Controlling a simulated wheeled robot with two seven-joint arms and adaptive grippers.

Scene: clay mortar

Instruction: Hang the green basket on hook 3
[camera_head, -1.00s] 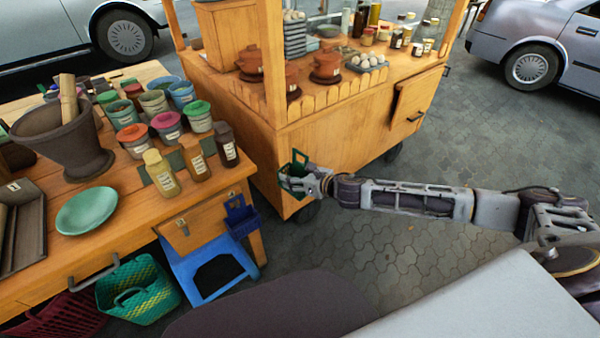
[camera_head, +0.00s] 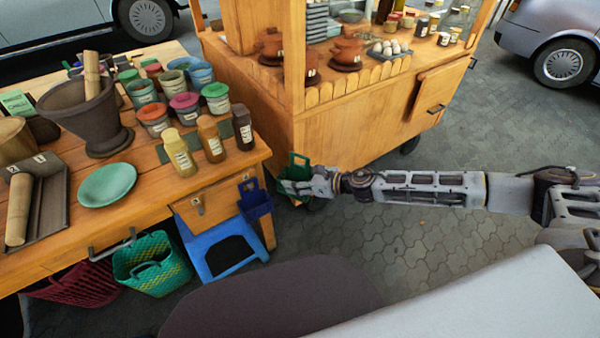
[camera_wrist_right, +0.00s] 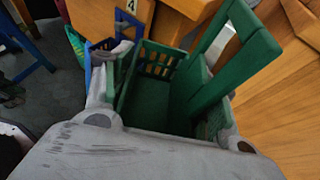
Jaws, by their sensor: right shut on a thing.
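The green basket (camera_head: 298,166) is a small open box with a tall back plate. My right gripper (camera_head: 297,187) is shut on it and holds it in the air, to the right of the wooden table's near right corner. In the right wrist view the basket (camera_wrist_right: 150,102) is seen from above and looks empty, its opening facing the camera. A blue basket (camera_head: 256,200) hangs on the table's side. A tag (camera_wrist_right: 130,6) in the wrist view seems to read 2. I cannot make out hook 3. My left gripper is out of view.
The wooden cart (camera_head: 350,130) stands close behind the green basket. A blue stool (camera_head: 222,250) and a green woven basket (camera_head: 150,265) are beneath the table edge. Jars and a mortar (camera_head: 88,115) crowd the tabletop. Paving (camera_head: 400,245) is open below my right arm.

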